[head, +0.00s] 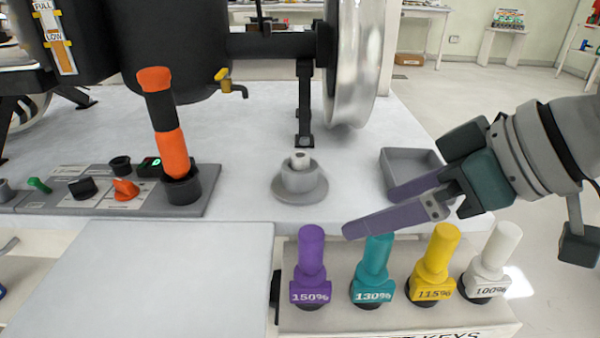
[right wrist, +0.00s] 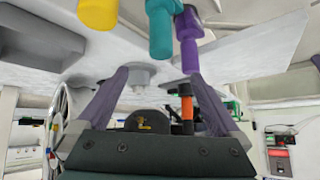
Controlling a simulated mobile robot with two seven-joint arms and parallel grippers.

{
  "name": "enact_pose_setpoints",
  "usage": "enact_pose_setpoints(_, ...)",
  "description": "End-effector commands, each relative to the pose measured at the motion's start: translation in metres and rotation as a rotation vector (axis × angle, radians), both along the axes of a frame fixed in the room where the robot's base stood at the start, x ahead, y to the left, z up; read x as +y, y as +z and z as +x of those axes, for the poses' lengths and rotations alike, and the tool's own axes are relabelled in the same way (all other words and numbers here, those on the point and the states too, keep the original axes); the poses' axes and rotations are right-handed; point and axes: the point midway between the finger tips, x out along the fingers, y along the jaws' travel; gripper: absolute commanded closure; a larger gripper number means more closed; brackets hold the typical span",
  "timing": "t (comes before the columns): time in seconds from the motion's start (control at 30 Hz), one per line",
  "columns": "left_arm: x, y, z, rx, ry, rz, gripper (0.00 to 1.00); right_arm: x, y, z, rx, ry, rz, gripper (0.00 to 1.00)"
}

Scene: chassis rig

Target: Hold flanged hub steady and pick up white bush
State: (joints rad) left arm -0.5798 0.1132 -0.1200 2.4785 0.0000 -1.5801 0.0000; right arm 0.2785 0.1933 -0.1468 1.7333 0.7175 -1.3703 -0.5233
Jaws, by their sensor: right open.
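The flanged hub (head: 298,188) is a grey round piece with a wide flange, upright on the pale bench top. The white bush (head: 299,160) is a small pale ring at the top of the hub, apparently seated in its bore. My right gripper (head: 370,212) is open and empty, to the right of the hub and nearer the front edge, touching neither part. Its purple-grey fingers point left. In the right wrist view the hub (right wrist: 137,76) shows between the two fingers, upside down; the bush is too small to make out there. My left gripper is not in view.
A grey tray (head: 412,158) lies partly behind the right gripper. Purple (head: 311,262), teal (head: 374,268), yellow (head: 436,262) and white (head: 490,262) keys stand along the front. An orange-black handle (head: 168,130) rises at left. A wheel (head: 355,65) stands behind the hub.

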Motion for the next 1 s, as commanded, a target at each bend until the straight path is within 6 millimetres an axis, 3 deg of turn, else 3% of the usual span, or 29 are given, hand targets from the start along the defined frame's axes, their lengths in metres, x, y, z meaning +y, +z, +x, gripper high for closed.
enact_pose_setpoints(0.03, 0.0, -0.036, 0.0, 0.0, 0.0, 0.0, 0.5, 0.002, -0.022, 0.015, -0.031, 0.022, 0.02, 0.0)
enact_pose_setpoints(0.3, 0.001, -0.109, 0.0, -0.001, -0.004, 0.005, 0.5, 0.011, -0.025, 0.072, -0.187, 0.121, 0.13, 0.0)
enact_pose_setpoints(0.43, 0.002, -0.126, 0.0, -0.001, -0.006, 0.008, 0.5, 0.013, -0.017, 0.086, -0.237, 0.143, 0.166, 0.0)
enact_pose_setpoints(0.67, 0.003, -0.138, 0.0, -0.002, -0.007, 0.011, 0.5, 0.016, -0.012, 0.096, -0.268, 0.158, 0.189, 0.0)
enact_pose_setpoints(1.0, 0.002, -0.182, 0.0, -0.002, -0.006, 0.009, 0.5, 0.05, -0.04, 0.119, -0.267, 0.158, 0.19, 0.0)
